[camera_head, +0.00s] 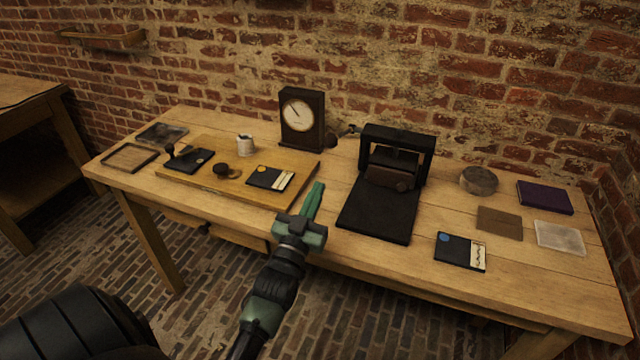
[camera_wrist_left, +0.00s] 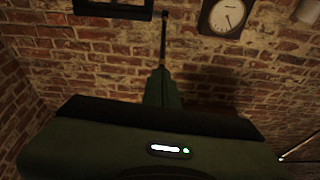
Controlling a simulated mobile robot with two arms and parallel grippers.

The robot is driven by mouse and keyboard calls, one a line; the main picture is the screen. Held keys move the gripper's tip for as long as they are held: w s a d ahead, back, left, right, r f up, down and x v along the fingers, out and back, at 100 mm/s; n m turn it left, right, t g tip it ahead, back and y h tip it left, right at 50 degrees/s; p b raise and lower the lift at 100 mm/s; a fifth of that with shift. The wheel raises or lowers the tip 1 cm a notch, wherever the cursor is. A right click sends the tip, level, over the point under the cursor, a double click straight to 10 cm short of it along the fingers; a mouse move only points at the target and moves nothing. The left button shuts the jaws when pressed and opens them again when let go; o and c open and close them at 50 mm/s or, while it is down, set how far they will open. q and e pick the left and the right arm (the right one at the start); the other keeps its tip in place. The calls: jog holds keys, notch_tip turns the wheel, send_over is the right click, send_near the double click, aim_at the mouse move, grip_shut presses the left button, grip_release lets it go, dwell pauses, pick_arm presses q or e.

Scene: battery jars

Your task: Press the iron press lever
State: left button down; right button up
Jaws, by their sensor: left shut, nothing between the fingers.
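The black iron press (camera_head: 398,160) stands at the back of the table, right of centre, with a flat dark bed in front of it. Its lever (camera_head: 346,132) sticks out to the left side, near the clock, with a round dark knob at its end. My left gripper (camera_head: 317,190) is shut and empty, over the front part of the table, left of the press bed and apart from the lever. In the left wrist view its green fingers (camera_wrist_left: 162,88) point toward a thin dark upright rod (camera_wrist_left: 164,38), probably the lever. My right gripper is not in view.
A dark clock (camera_head: 301,118) stands left of the press. A wooden board (camera_head: 225,195) with stamp, pad and card lies on the left. A card (camera_head: 460,250), a round tin (camera_head: 478,180) and several flat pieces lie on the right. A brick wall closes the back.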

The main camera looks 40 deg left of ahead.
pick_arm(q)
jog(key=v, duration=0.6)
jog(key=shift+f+b, duration=0.35)
jog(key=shift+b, duration=0.1)
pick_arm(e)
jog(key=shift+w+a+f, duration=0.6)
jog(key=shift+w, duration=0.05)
pick_arm(q)
jog(key=shift+w+a, duration=0.1)
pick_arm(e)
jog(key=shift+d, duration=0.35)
